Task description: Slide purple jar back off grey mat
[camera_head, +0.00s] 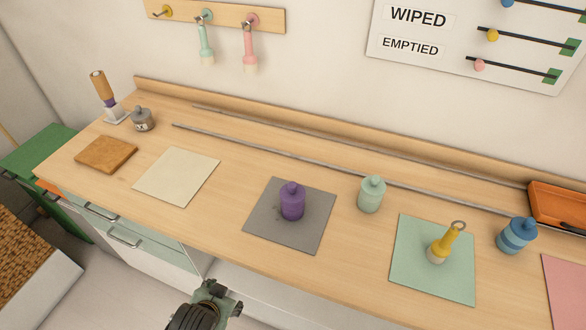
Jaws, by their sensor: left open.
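The purple jar (292,203) stands upright on the grey mat (311,239), near its middle. Small dark specks lie on the mat just left of the jar. My left gripper (222,292) is at the bottom of the view, in front of the counter's front edge, below and left of the mat. It is open, apart from the jar, and nothing shows in it. My right gripper is out of view.
A pale green jar (371,194) stands right of the grey mat. A green mat (413,274) holds a yellow-handled tool (446,241). A blue jar (516,235) is farther right. A cream mat (176,176) lies left. Thin metal rails (300,161) run behind, with bare wood before them.

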